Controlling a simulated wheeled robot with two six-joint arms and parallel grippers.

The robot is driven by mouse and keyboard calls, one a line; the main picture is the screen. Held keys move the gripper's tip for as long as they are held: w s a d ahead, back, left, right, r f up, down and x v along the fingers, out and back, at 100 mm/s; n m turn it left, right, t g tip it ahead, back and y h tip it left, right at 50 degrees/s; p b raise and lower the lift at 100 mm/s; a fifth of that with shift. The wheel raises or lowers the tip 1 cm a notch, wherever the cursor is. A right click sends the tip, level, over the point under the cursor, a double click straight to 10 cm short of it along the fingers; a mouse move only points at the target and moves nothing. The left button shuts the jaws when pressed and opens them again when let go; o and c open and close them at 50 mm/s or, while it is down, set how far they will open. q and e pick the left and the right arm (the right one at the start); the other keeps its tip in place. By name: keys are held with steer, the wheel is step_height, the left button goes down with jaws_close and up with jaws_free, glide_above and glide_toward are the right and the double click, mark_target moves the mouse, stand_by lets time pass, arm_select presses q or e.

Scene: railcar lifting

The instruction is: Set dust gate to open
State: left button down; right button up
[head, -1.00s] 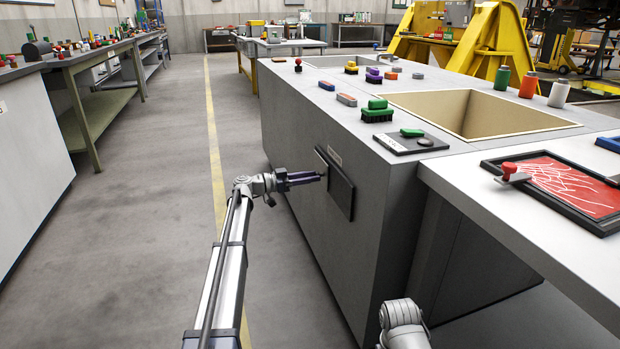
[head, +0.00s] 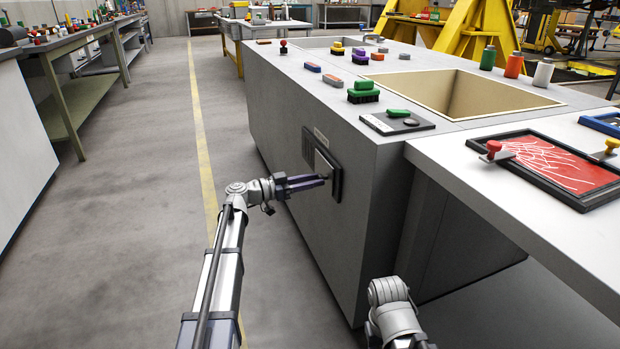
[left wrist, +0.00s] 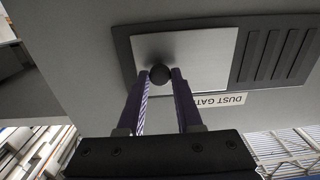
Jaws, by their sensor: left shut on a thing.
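The dust gate (head: 322,165) is a dark framed panel on the near grey side of the bench. In the left wrist view, it has a pale metal plate (left wrist: 205,55) and a dark slotted part (left wrist: 280,55) beside the plate. A dark round knob (left wrist: 160,74) stands out from the plate. My left gripper (head: 325,179) is shut on the knob, with one finger on each side of it. Its fingers also show in the left wrist view (left wrist: 160,85). The label "DUST GATE" (left wrist: 220,100) appears upside down there. My right gripper is out of view; only part of that arm shows.
The bench top holds a green brush (head: 363,92), a small plate with a green piece (head: 397,122), and an open recessed bin (head: 460,95). A red board (head: 560,165) lies on the lower worktop at right. The floor left of the bench is clear.

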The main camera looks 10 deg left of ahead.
arm_select(q)
steer(key=c, duration=0.6)
jaws_free()
steer(key=shift+s+d, duration=0.1)
steer(key=shift+s, duration=0.1)
steer(key=shift+v, duration=3.9)
steer(key=s+d+f+n+g+y+p, duration=0.1)
steer(key=s+d+f+g+y+p, duration=0.25)
steer(key=s+d, duration=0.5)
steer(key=s+d+f+n+g+y+p, duration=0.1)
steer(key=s+d+f+g+y+p, duration=0.25)
steer(key=d, duration=0.75)
steer(key=s+f+n+g+y+p, duration=0.25)
steer(key=s+n+y+p, duration=0.5)
steer(key=s, duration=1.25)
steer(key=r+p, duration=1.1)
steer(key=r, duration=0.1)
steer(key=r+m+y+p, duration=0.1)
steer(key=r+p, duration=1.1)
steer(key=r, duration=0.1)
steer(key=r+m+p, duration=0.1)
steer(key=r+p, duration=1.1)
steer(key=shift+w+r+g+y, duration=0.25)
steer(key=shift+r+g+y, duration=0.05)
steer(key=shift+g+y, duration=0.05)
